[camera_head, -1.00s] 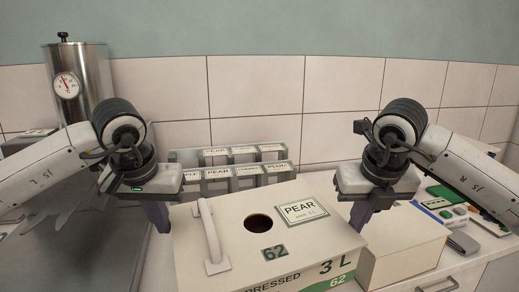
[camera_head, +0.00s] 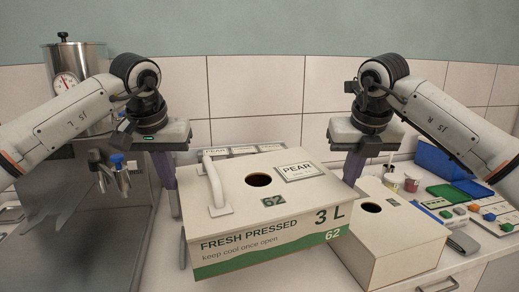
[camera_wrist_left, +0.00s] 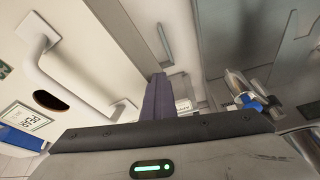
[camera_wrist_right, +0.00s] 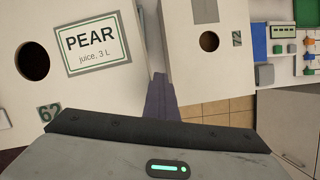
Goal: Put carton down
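The large cream carton (camera_head: 300,225) has a PEAR label, a round dark hole and a white handle on top, and "FRESH PRESSED" and "3 L" on its green-banded front. It is upright between my two grippers. My left gripper (camera_head: 174,214) has its purple fingers together along the carton's left side. My right gripper (camera_head: 350,182) has its fingers together along the right side. The left fingers (camera_wrist_left: 158,85) and right fingers (camera_wrist_right: 160,85) also show shut in the wrist views. The carton's underside is hidden, so I cannot tell whether it touches the counter.
A smaller cream carton (camera_head: 400,245) with a hole stands close at the right. A rack with PEAR labels (camera_head: 240,150) is mostly hidden behind the large carton. A metal dispenser (camera_head: 85,65) with taps is at the left. A blue bin (camera_head: 440,160) and green tray stand right.

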